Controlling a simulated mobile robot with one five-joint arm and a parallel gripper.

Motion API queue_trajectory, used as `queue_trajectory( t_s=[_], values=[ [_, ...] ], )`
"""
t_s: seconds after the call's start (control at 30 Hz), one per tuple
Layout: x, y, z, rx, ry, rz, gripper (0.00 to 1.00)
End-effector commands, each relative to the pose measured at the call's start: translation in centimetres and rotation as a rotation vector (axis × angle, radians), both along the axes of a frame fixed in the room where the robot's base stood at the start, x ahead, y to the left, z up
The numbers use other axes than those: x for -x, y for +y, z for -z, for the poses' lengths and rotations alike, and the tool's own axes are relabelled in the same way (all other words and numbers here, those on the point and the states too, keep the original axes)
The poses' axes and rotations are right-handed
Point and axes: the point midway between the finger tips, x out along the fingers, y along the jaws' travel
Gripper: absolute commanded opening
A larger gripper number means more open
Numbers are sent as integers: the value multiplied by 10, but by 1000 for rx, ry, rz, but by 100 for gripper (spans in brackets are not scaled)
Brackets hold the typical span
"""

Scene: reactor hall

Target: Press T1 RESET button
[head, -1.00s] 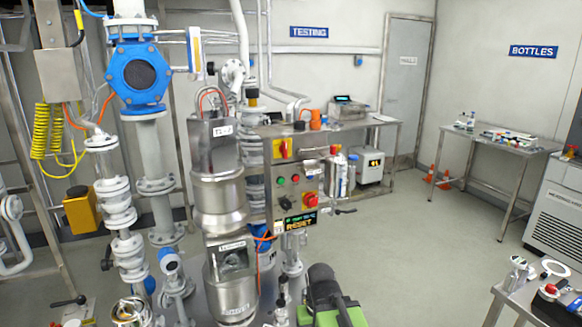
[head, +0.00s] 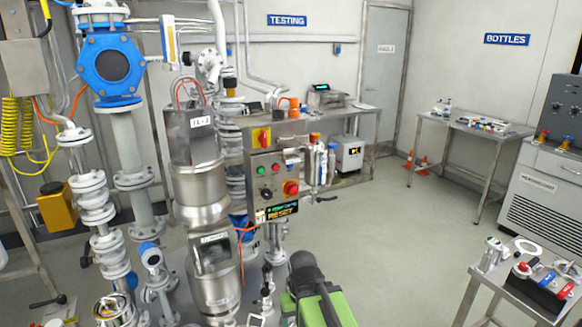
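A grey control panel (head: 277,177) stands in the middle of the head view, beside steel vessels. It has a red switch on a yellow plate (head: 261,138) at the top, a green button (head: 261,171), a small red button (head: 276,168), a black knob (head: 265,194) and a red mushroom button (head: 291,188). I cannot make out a T1 label on any button. My gripper is not seen.
A green and black object (head: 310,293) stands low in front of the panel; I cannot tell whether it is mine. Pipes and a blue-flanged valve (head: 107,65) crowd the left. A small table (head: 532,296) stands front right. The floor between is clear.

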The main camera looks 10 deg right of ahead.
Motion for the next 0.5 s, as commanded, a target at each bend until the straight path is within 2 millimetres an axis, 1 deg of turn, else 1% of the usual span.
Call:
queue_trajectory(
  t_s=[0.03,0.07,0.5],
  values=[
    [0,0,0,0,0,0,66],
    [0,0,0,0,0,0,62],
    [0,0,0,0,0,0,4]
  ],
)
